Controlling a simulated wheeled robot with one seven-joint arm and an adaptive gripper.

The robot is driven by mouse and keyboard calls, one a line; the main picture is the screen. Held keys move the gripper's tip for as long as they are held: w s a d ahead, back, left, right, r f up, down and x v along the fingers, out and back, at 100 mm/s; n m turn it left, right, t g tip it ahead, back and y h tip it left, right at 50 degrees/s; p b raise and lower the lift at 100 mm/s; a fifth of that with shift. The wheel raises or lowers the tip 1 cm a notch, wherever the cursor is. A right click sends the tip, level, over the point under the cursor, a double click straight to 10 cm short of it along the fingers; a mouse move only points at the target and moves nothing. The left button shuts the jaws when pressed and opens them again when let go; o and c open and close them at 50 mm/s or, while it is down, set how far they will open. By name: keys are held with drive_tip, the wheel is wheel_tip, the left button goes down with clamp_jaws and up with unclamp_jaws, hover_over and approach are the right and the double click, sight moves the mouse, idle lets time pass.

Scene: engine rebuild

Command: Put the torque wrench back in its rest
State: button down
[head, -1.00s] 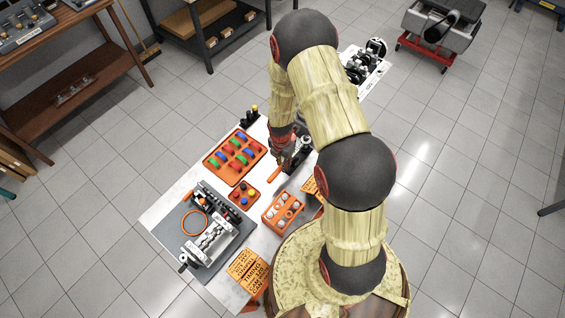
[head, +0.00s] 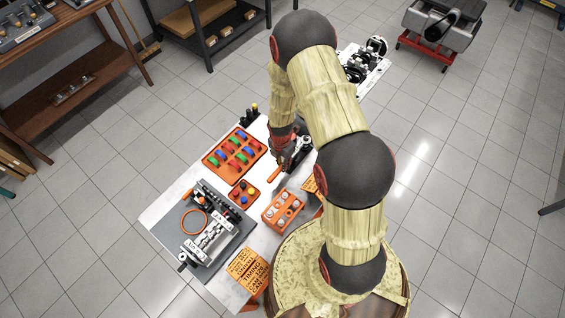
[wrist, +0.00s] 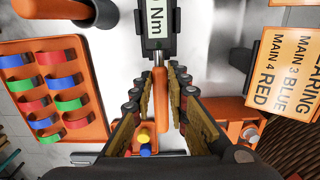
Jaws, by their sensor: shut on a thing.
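The torque wrench shows in the wrist view as an orange handle (wrist: 160,95) below a grey body with an "Nm" label (wrist: 157,28). Its orange handle end (head: 274,174) also shows in the head view, beside a dark piece on the table. My gripper (wrist: 158,88) is shut on the wrench handle, which lies between its two fingers. In the head view my gripper (head: 283,152) is low over the table's far right part. Black uprights flank the label in the wrist view; I cannot tell whether they are the rest, or whether the wrench touches it.
An orange tray of coloured bearing shells (head: 235,148) lies left of my gripper. A small tray with coloured caps (head: 244,193), an orange box with round pieces (head: 283,210) and a grey engine fixture (head: 215,238) stand nearer. Orange label cards (wrist: 290,72) lie to the right in the wrist view.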

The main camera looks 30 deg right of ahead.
drive_tip(key=shift+f, duration=0.35)
drive_tip(key=c, duration=2)
unclamp_jaws()
drive_tip(key=shift+r, duration=0.2)
drive_tip(key=shift+r+p, duration=0.3)
drive_tip(key=shift+r, duration=0.05)
drive_tip(key=shift+r+p, duration=0.85)
drive_tip(key=shift+r, duration=0.1)
drive_tip(key=o, duration=0.3)
drive_tip(key=shift+o, duration=1.4)
